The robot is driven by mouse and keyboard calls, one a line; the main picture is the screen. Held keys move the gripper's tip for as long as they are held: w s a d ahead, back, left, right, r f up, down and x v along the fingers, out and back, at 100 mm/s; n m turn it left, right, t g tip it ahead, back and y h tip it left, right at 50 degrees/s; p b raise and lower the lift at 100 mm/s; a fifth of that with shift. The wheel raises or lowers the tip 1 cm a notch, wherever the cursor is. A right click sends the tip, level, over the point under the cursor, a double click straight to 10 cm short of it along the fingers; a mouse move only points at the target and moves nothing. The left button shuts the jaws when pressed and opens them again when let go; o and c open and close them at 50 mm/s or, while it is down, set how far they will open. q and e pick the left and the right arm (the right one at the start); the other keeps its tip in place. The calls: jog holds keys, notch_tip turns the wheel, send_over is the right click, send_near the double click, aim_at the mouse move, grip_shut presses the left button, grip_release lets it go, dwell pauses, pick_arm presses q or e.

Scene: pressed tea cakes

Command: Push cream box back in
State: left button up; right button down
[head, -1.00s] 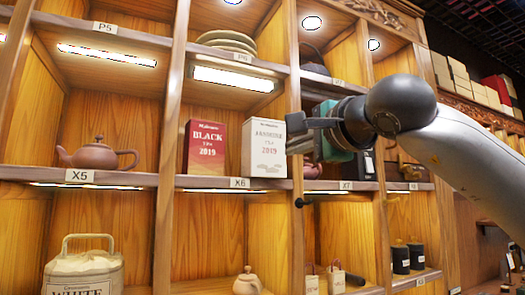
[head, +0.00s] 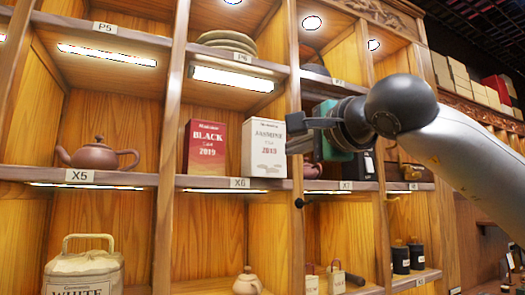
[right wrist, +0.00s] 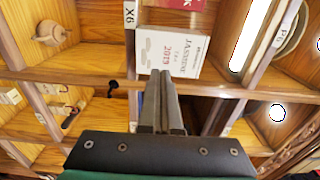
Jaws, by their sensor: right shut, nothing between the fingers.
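The cream box (head: 264,149), labelled Jasmine 2019, stands upright on the shelf above the X6 tag, close to the shelf's front edge. It also shows in the right wrist view (right wrist: 172,52), just beyond my fingertips. My right gripper (head: 290,133) is shut and empty, in front of the box's right edge in the head view. My left gripper is not in view.
A red Black Tea box (head: 205,148) stands left of the cream box, with a small gap between them. An upright post (head: 296,80) is close on the right. A brown teapot (head: 97,155) stands in the left bay; plates (head: 227,40) are stacked above.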

jog(key=shift+w, duration=0.1)
jog(key=shift+p+x, duration=2.05)
jog(key=shift+x, duration=1.65)
jog(key=shift+p+x, duration=2.75)
jog(key=shift+x, duration=1)
jog(key=b+v, duration=0.3)
jog(key=b, duration=0.1)
jog(key=shift+f, duration=0.15)
jog(key=b+v, duration=0.4)
jog(key=v, duration=0.1)
jog(key=shift+d, duration=0.1)
jog(key=b, duration=0.4)
send_near(269, 158)
jog(key=shift+v, duration=1.05)
